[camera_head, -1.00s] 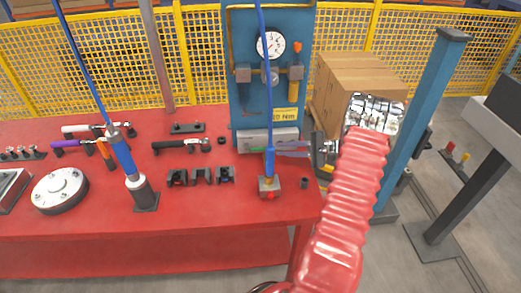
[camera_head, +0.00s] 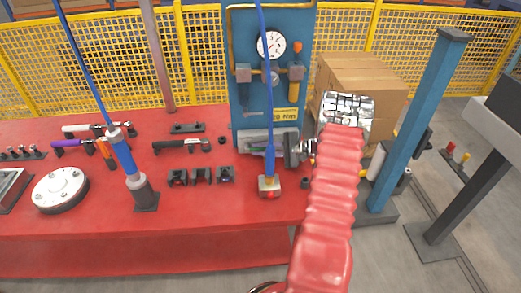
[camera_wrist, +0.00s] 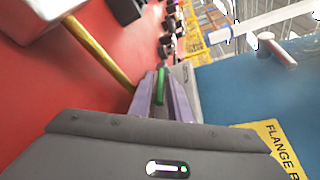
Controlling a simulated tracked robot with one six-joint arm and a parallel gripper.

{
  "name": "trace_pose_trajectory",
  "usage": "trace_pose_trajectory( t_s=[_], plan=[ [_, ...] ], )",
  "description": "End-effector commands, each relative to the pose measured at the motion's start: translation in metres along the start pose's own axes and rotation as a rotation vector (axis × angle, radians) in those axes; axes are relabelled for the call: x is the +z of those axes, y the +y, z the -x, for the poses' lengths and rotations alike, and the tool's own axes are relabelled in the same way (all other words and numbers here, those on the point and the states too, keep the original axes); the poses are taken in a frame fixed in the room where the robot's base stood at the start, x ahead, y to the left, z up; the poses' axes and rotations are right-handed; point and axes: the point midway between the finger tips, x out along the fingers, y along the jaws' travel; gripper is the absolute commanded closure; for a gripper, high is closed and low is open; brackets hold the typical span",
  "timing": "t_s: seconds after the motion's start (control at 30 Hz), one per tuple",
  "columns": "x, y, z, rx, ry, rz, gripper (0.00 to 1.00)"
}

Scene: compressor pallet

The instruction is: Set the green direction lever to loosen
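The green direction lever (camera_wrist: 160,82) shows in the wrist view as a small upright green piece between the two purple-grey fingers of my gripper (camera_wrist: 162,100). The fingers stand apart on either side of it, and I cannot tell whether either touches it. In the head view my gripper (camera_head: 288,148) is at the upright blue tool (camera_head: 270,158), in front of the blue panel. Its fingertips are largely hidden behind the tool there. I cannot make out the green lever in the head view.
The red table (camera_head: 150,232) carries another blue tool (camera_head: 122,155), black holders (camera_head: 201,176) and a round flange (camera_head: 60,188). The blue panel (camera_head: 250,90) with a gauge stands behind my gripper. A blue post (camera_head: 415,125) and cardboard boxes (camera_head: 365,80) are at right.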

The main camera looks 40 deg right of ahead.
Motion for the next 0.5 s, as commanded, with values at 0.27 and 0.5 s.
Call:
trace_pose_trajectory(
  t_s=[0.27, 0.5],
  plan=[
    [0.0001, 0.0002, 0.0006, 0.0, 0.001, 0.0, 1.0],
    [0.0001, 0.0008, 0.001, 0.0, 0.001, -0.002, 1.0]
  ],
)
